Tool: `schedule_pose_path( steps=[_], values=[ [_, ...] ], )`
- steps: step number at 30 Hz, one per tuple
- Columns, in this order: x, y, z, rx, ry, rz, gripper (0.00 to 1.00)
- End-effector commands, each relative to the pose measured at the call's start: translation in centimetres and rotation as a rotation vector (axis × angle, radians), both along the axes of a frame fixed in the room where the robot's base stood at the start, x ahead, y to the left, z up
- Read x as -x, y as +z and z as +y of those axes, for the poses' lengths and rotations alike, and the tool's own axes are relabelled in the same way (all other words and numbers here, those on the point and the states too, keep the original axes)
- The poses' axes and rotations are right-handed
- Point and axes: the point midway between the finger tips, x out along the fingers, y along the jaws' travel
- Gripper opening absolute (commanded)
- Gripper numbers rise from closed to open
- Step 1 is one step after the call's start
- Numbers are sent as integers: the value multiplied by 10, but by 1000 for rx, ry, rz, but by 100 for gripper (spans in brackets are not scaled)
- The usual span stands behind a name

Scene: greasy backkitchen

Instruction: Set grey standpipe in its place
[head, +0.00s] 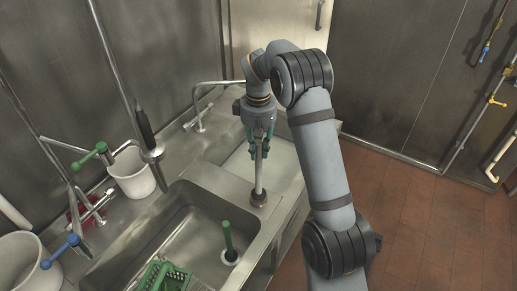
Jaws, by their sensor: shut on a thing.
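My gripper (261,143), with teal fingers, points down and is shut on the upper part of the grey standpipe (259,178). The standpipe hangs upright, with a dark collar (258,199) at its lower end. In the picture this end overlaps the steel divider between the two sink basins; I cannot tell whether it touches. The far basin (285,160) lies behind the pipe, and its drain cannot be made out. A green standpipe (227,237) stands in the near basin (175,230), with a white ring at its foot.
A green rack (164,276) lies in the near basin. A white bucket (133,175), a red item (88,212) and taps with green (90,154) and blue (60,251) handles line the left. A spout (215,83) reaches toward my gripper. The floor at right is clear.

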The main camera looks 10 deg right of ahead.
Motion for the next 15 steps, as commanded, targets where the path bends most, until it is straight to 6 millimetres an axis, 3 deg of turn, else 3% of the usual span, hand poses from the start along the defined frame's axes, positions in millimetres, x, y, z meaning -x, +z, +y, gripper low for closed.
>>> schedule_pose_path(
  steps=[15],
  values=[
    [0,-17,0,0,-1,1,0]
  ],
)
